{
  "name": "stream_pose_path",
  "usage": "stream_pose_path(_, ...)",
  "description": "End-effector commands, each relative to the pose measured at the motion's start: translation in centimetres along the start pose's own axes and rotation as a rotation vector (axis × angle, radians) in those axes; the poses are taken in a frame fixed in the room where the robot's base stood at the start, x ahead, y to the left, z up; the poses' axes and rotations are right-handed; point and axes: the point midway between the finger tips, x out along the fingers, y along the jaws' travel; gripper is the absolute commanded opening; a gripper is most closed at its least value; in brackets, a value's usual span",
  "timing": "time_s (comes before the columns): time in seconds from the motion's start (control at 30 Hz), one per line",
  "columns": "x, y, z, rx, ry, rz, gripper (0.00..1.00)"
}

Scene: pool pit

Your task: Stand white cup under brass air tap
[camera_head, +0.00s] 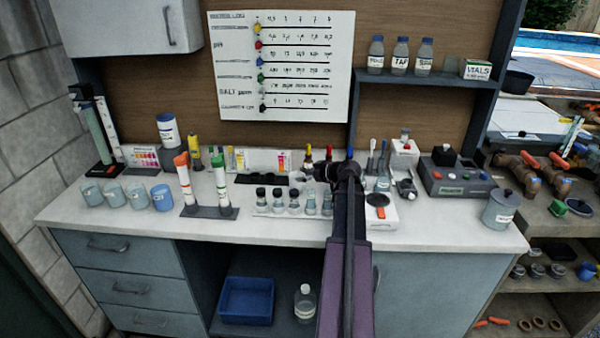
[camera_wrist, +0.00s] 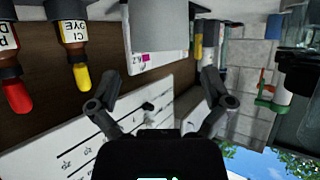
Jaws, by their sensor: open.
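Several small cups stand in a row at the left of the white bench in the head view. The nearer-left ones, such as this pale grey cup (camera_head: 112,193), look translucent, and the rightmost cup (camera_head: 162,197) is blue. I cannot tell which cup is the white one. I cannot make out a brass air tap for certain; brownish pipe fittings (camera_head: 522,172) stand on the right-hand shelf. My gripper (camera_wrist: 160,80) is open and empty in the wrist view. No cup is between the fingers.
The white bench top (camera_head: 270,233) is crowded at the middle with small bottles (camera_head: 295,200) and test gear; its front strip is clear. A two-tube stand (camera_head: 207,212) is right of the cups. A wall shelf (camera_head: 430,78) holds bottles. Dropper bottles (camera_wrist: 72,45) show in the wrist view.

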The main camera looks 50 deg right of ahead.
Motion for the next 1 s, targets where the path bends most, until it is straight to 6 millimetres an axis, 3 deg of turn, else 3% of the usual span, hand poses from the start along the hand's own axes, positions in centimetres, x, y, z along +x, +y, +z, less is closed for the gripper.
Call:
stream_pose_path(0.13, -0.73, -0.05, -0.04, -0.001, 0.0, -0.001, 1.0)
stream_pose_path(0.77, -0.74, -0.04, -0.03, -0.001, 0.0, -0.001, 1.0)
stream_pose_path(1.0, -1.16, -0.05, -0.93, -0.001, 0.0, -0.001, 1.0)
